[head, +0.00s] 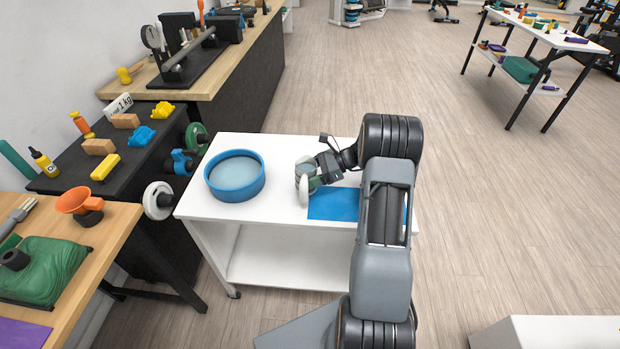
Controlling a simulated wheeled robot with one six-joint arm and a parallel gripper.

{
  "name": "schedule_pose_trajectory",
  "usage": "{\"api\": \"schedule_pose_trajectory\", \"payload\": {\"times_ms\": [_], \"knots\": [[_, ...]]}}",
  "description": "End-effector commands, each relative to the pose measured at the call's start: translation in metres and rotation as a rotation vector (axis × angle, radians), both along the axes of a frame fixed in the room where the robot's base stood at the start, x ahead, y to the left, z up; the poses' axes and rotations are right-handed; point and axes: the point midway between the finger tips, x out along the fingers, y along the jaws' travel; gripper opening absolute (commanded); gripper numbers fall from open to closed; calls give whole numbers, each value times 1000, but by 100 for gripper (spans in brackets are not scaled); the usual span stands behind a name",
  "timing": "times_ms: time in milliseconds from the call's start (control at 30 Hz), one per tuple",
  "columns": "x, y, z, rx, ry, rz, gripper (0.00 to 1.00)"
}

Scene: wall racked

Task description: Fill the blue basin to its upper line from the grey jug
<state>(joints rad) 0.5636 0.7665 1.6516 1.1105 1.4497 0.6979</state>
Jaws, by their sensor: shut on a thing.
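The blue basin (236,194) stands on the left half of the white cart top. A pale grey-blue surface shows inside it; I cannot tell whether that is water or the basin's floor, and no upper line can be made out. The grey jug (304,170) is right of the basin, apart from it, and looks about upright. My gripper (312,178) is shut on the jug from its right side. The gripper hides part of the jug, and I cannot tell whether the jug touches the cart top.
The white cart (275,143) has a blue mat (332,204) at its front right. A dark bench (75,163) with small coloured items stands to the left. A wooden table (98,238) with an orange funnel (80,203) is at lower left. Open floor lies to the right.

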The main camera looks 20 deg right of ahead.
Motion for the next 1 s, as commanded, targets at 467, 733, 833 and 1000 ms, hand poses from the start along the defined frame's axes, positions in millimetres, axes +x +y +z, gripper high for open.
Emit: {"api": "schedule_pose_trajectory", "payload": {"times_ms": [467, 733, 833, 1000], "knots": [[24, -76, 87, -2, -4, -3, 41], [36, -115, 106, -2, -2, -1, 41], [39, -122, 110, -1, -3, -1, 41], [41, -130, 114, 0, -1, -1, 41]]}}
